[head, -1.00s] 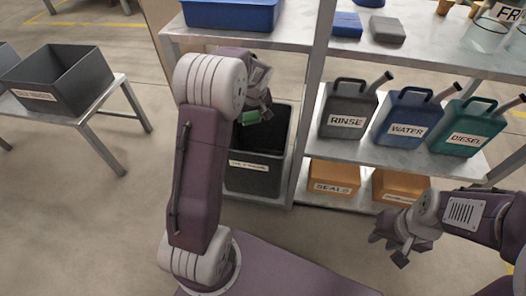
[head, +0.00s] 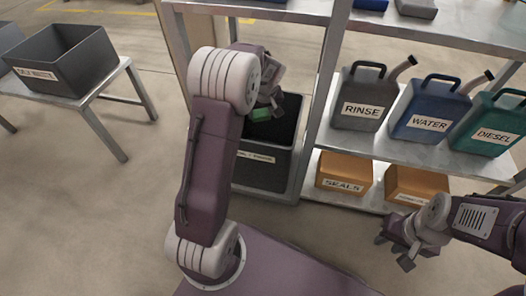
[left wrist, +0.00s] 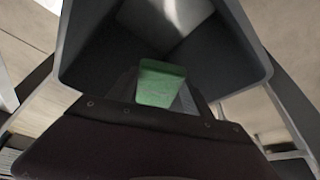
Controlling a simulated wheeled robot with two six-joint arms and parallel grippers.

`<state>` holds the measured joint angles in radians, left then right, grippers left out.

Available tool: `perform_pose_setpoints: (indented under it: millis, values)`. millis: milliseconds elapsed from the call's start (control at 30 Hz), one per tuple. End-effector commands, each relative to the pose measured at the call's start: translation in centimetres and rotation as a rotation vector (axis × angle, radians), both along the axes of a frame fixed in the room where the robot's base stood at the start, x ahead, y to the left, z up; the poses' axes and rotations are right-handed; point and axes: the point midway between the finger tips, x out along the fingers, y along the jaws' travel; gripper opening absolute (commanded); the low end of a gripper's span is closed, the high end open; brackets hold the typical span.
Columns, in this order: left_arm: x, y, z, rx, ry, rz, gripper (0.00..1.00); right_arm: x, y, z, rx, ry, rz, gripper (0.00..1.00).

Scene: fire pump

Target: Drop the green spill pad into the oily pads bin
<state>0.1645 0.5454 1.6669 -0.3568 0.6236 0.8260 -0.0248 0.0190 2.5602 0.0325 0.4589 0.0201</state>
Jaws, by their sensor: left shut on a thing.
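The green spill pad (head: 261,115) is in my left gripper (head: 266,108), which is shut on it over the mouth of a dark grey bin. In the left wrist view the pad (left wrist: 160,84) sits between the fingers, with the open bin (left wrist: 232,62) beyond it; the bin's inside looks empty where it shows. The dark bin (head: 262,172) stands at the left end of the shelf, its label partly hidden by my left arm, so I cannot read it fully. My right gripper (head: 396,254) is open and empty, low at the right, in front of the shelf.
A metal shelf holds RINSE (head: 361,98), WATER (head: 428,110) and DIESEL (head: 490,125) cans, with orange boxes (head: 343,174) below. Another dark bin (head: 66,62) stands on a low table (head: 110,85) at the left. The floor between is clear.

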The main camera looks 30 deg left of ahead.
Motion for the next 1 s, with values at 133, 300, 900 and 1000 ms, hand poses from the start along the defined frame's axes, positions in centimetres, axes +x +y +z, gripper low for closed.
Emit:
perform_pose_setpoints:
  millis: [133,300,900,1000]
  values:
    - [0.0,0.0,0.1,0.0,0.0,0.0,0.14,0.0,0.0,0.1,0.0,0.0,0.0,0.32]
    - [0.0,0.0,0.1,0.0,0.0,0.0,0.83,0.0,0.0,0.1,0.0,0.0,0.0,0.32]
    - [-1.6,-1.5,6.3,0.001,-0.001,-0.002,0.83,0.0,0.0,5.1,0.0,0.0,0.0,0.32]
    - [-2.1,-2.0,7.7,0.001,-0.001,-0.002,0.83,0.0,0.0,6.1,0.0,0.0,0.0,0.32]
